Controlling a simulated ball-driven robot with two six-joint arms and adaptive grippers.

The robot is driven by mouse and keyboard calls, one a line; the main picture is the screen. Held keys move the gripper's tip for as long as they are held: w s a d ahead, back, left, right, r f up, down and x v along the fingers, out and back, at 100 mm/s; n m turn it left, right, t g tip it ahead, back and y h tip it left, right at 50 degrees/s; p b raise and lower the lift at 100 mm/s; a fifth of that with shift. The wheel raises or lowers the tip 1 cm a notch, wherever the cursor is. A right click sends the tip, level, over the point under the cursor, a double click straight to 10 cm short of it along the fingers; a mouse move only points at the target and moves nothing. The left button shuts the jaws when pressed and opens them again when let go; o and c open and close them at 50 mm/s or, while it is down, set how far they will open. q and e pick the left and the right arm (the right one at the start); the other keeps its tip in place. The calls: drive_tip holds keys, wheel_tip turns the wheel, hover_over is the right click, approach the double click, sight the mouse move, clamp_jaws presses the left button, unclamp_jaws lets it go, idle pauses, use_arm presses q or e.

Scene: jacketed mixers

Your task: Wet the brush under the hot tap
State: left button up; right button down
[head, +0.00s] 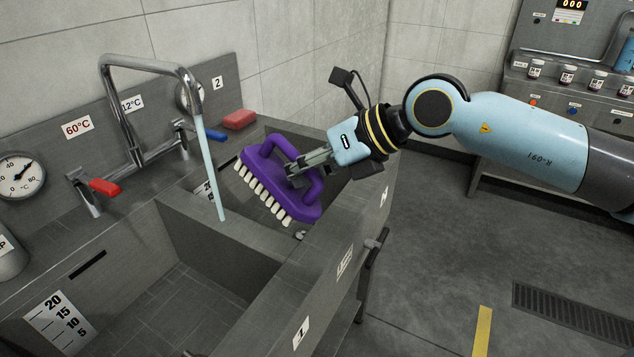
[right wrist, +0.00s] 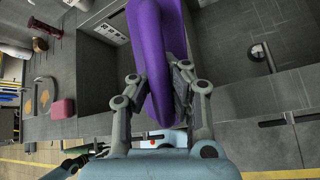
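The purple scrub brush (head: 290,190) with white bristles is held tilted over the right basin, bristles facing down and left. My right gripper (head: 300,168) is shut on its handle; the right wrist view shows the purple handle (right wrist: 157,60) between the fingers. The tap spout (head: 150,66) arches over the sinks, and a pale blue stream (head: 208,160) falls from it toward the divider. The stream is left of the brush, apart from it. The red lever (head: 105,187) is by the 60°C label, the blue lever (head: 205,131) farther right. My left gripper is out of view.
The left basin (head: 150,310) looks empty and has a depth scale. The divider (head: 225,235) separates it from the right basin. A dial gauge (head: 18,175) stands at left. Bottles stand on a bench at right.

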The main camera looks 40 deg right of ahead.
sight(277, 174)
drive_tip(key=w+a+b, duration=0.1)
drive_tip(key=w, duration=0.1)
drive_tip(key=w+a+f+b, duration=0.1)
drive_tip(key=w, duration=0.1)
drive_tip(key=w+a+b, duration=0.2)
drive_tip(key=shift+f, duration=0.25)
drive_tip(key=shift+w+a+f+b, duration=0.15)
drive_tip(key=shift+w+a+b, duration=0.25)
drive_tip(key=shift+w+a, duration=0.35)
drive_tip(key=shift+d, duration=0.2)
drive_tip(key=shift+s+d+p, duration=0.45)
drive_tip(key=shift+s+d, duration=0.25)
drive_tip(key=shift+s, duration=0.35)
drive_tip(key=shift+s+d+p, duration=0.45)
drive_tip(key=shift+s+d, duration=0.25)
drive_tip(key=shift+s, duration=0.3)
drive_tip(key=shift+s+d+p, duration=0.35)
drive_tip(key=shift+s+d, duration=0.05)
drive_tip(key=shift+s, duration=0.2)
drive_tip(key=shift+s+d+p, duration=0.35)
drive_tip(key=shift+s+d, duration=0.05)
drive_tip(key=shift+s, duration=0.2)
